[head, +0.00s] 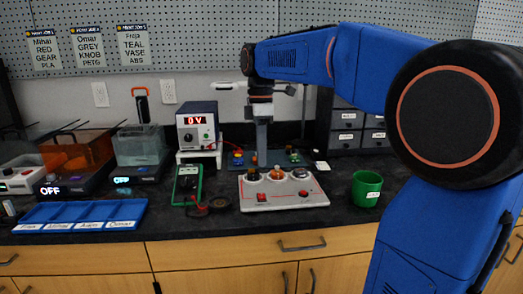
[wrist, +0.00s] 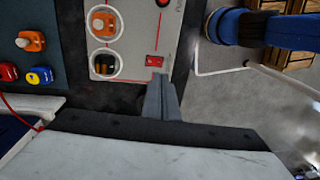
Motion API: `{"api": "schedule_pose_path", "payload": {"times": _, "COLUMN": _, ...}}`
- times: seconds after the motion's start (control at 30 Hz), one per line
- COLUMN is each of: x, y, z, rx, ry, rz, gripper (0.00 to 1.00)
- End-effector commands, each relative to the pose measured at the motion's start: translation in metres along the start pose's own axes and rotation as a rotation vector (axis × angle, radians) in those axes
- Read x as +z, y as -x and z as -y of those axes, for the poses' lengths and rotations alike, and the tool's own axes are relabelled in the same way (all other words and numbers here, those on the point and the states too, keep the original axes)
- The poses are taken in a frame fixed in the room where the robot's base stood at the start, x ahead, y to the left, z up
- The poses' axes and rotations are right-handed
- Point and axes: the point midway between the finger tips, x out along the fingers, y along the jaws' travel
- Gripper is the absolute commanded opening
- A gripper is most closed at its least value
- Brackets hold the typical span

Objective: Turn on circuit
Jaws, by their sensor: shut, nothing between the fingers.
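The circuit board (head: 283,203) is a pale panel on the bench with round sockets along its back and red circuit lines. A red rocker switch (head: 261,197) sits at its front left, and a red round button (head: 303,193) at its front right. In the wrist view the red switch (wrist: 154,61) lies just beyond the fingertips. My gripper (wrist: 160,78) is shut and empty, its tips close to the switch; I cannot tell whether they touch. In the head view my gripper (head: 262,160) points down behind the board's front edge. An orange bulb (wrist: 103,22) sits in one socket.
A power supply (head: 199,128) reading 0 V stands behind left. A green multimeter (head: 187,184) and blue tray (head: 82,217) lie left, a green cup (head: 366,188) right. A dark board with terminals (wrist: 32,75) is behind the circuit board.

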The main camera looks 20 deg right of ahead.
Motion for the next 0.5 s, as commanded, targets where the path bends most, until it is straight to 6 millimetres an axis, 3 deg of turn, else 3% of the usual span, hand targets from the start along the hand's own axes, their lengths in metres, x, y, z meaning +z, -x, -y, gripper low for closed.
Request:
{"api": "schedule_pose_path", "payload": {"times": 0.3, "x": 0.000, "y": -0.057, "z": 0.001, "rx": -0.003, "ry": 0.000, "rz": 0.001, "gripper": 0.00}}
{"api": "schedule_pose_path", "payload": {"times": 0.5, "x": 0.000, "y": -0.084, "z": 0.001, "rx": -0.002, "ry": 0.000, "rz": 0.001, "gripper": 0.00}}
